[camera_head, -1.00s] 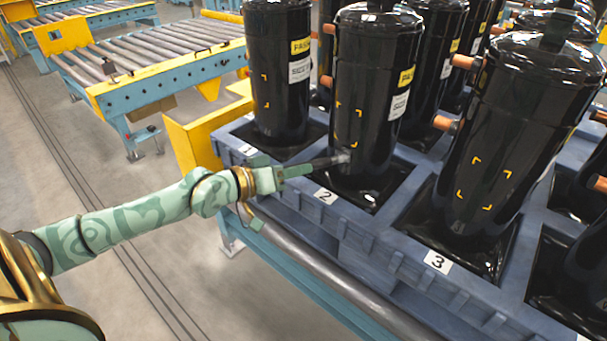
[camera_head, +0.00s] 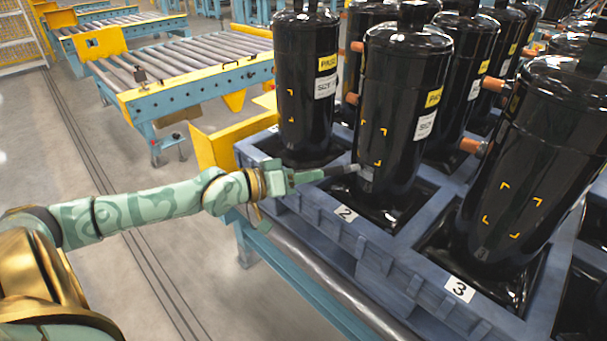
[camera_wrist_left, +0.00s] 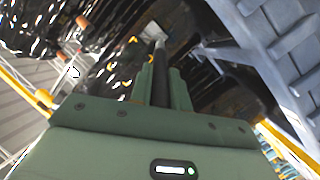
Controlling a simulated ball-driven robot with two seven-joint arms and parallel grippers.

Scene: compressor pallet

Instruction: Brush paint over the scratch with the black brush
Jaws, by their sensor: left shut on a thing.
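My left gripper (camera_head: 292,179) is shut on the black brush (camera_head: 338,171), which points right at the lower front of the black compressor (camera_head: 405,105) at number 2. The brush also shows in the left wrist view (camera_wrist_left: 160,75), with pale bristles at its far end. The bristles are close to the compressor's side, below the yellow corner marks (camera_head: 373,145); I cannot tell whether they touch. A pale grey patch shows on the compressor beside the tip, perhaps a reflection. I cannot make out a scratch clearly. My right gripper is not in view.
The blue-grey pallet (camera_head: 345,240) holds several compressors with copper stubs. The compressors beside it, at left (camera_head: 306,80) and at number 3 (camera_head: 530,165), bear similar yellow marks. A roller conveyor (camera_head: 180,65) stands at the back left. The floor (camera_head: 150,270) at front left is clear.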

